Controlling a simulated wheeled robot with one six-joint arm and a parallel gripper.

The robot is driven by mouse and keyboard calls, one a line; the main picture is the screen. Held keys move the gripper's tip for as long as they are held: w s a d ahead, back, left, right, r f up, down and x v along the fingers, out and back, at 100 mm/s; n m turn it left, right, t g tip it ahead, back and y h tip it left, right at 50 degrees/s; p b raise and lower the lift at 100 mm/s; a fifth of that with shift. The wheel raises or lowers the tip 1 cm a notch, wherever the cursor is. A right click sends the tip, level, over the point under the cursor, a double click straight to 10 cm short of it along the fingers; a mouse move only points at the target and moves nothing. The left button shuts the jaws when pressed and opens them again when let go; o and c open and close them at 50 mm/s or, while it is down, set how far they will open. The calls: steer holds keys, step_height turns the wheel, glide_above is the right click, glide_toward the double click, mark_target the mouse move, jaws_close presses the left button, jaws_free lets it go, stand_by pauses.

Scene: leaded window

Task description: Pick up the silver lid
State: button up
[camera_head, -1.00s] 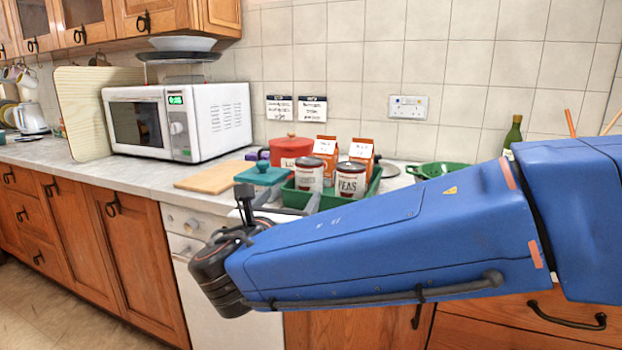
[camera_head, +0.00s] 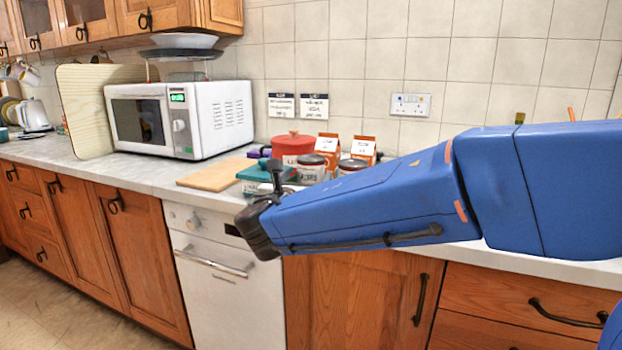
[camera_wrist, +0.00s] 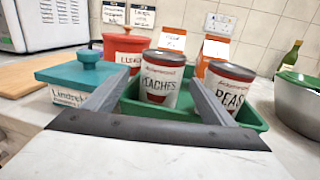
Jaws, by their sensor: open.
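I cannot make out the silver lid clearly in either current view; the cans, cartons and my arm may cover it. My gripper (camera_wrist: 155,80) is open and empty over the counter's front, its two grey fingers pointing towards a green tray (camera_wrist: 250,118). A can labelled peaches (camera_wrist: 160,80) shows between the fingers, farther back. A can labelled peas (camera_wrist: 231,88) stands to the right of it. In the head view my arm covers most of the tray.
A teal-lidded box (camera_wrist: 85,75) stands left of the tray, with a red pot (camera_head: 292,147) behind. Orange-and-white cartons (camera_head: 362,148) stand behind the cans. A green-and-silver pot (camera_wrist: 298,103) and a bottle (camera_wrist: 290,57) are at right. A wooden board (camera_head: 215,174) and microwave (camera_head: 180,118) are left.

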steer(key=w, duration=0.2)
steer(key=w+d, duration=0.1)
steer(key=w, duration=0.2)
steer(key=shift+d, duration=0.1)
steer(key=shift+s, duration=0.1)
steer(key=c, duration=1.5)
